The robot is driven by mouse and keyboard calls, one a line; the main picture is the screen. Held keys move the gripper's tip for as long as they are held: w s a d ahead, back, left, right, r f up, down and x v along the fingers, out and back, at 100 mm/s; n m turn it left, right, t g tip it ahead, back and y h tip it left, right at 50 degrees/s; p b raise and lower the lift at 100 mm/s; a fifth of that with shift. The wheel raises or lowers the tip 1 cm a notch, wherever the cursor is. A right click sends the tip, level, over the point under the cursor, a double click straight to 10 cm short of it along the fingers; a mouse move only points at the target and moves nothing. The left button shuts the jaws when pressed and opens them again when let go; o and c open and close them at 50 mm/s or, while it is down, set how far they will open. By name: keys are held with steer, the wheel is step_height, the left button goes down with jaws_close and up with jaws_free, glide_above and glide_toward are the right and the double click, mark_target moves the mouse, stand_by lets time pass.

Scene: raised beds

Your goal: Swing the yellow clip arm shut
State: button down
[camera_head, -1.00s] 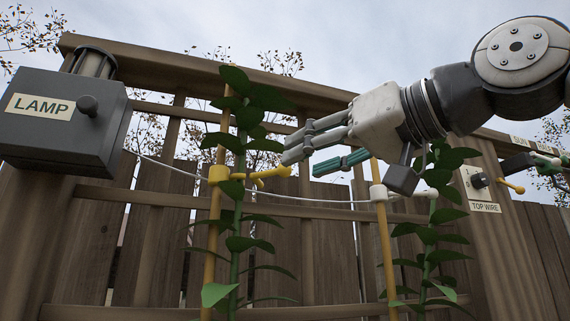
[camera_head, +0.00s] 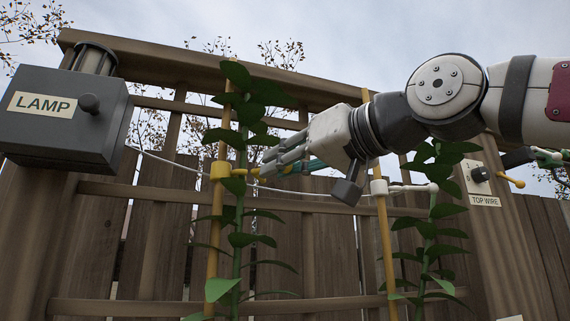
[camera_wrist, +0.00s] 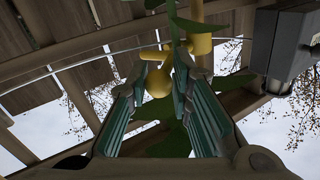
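The yellow clip (camera_head: 220,170) sits on the left yellow stake, beside a green plant stem. Its yellow arm (camera_head: 251,173) sticks out to the right, past the stem, and its end is hidden by my gripper's fingers in the head view. My gripper (camera_head: 264,170) reaches in from the right, with its fingertips at the arm. In the wrist view, the clip body (camera_wrist: 199,40) is just beyond the fingertips, and the arm's round yellow knob (camera_wrist: 158,82) lies between the fingers (camera_wrist: 166,58). The fingers are apart; I cannot tell whether one touches the knob.
A thin wire (camera_head: 310,194) runs behind the plant to a white clip (camera_head: 379,188) on the right stake (camera_head: 386,240). A grey lamp box (camera_head: 62,120) stands at left. A second plant (camera_head: 428,225) and a TOP WIRE switch (camera_head: 481,180) are at right. Wooden fencing stands behind.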

steer(key=shift+w+d+r, duration=0.15)
steer(key=shift+d+r, duration=0.1)
steer(key=shift+d, duration=0.05)
stand_by(0.6)
steer(key=shift+w+y+b, duration=0.1)
steer(key=shift+y+b, duration=0.2)
steer(key=shift+b, duration=0.25)
steer(key=shift+w+d+f+n+g+y+b, duration=0.1)
steer(key=shift+w+n+g+y+b, duration=0.15)
steer(key=shift+n+g+y+b, duration=0.3)
steer(key=shift+w+d+n+g+y+b, duration=0.1)
steer(key=shift+w+n+g+y+b, duration=0.15)
steer(key=shift+n+g+y+b, duration=0.3)
steer(key=n+g, duration=0.1)
steer(key=g+y+b, duration=0.1)
steer(key=shift+w+d+n+g, duration=0.1)
steer(key=shift+w+n+g, duration=0.2)
steer(key=shift+w+n, duration=0.1)
steer(key=shift+w+n+g+y, duration=0.25)
steer(key=shift+n+g+y, duration=0.2)
steer(key=shift+g, duration=0.3)
steer(key=shift+w+n+g+y, duration=0.25)
steer(key=shift+n+g+y, duration=0.1)
steer(key=shift+n+g, duration=0.3)
steer(key=shift+d, duration=0.1)
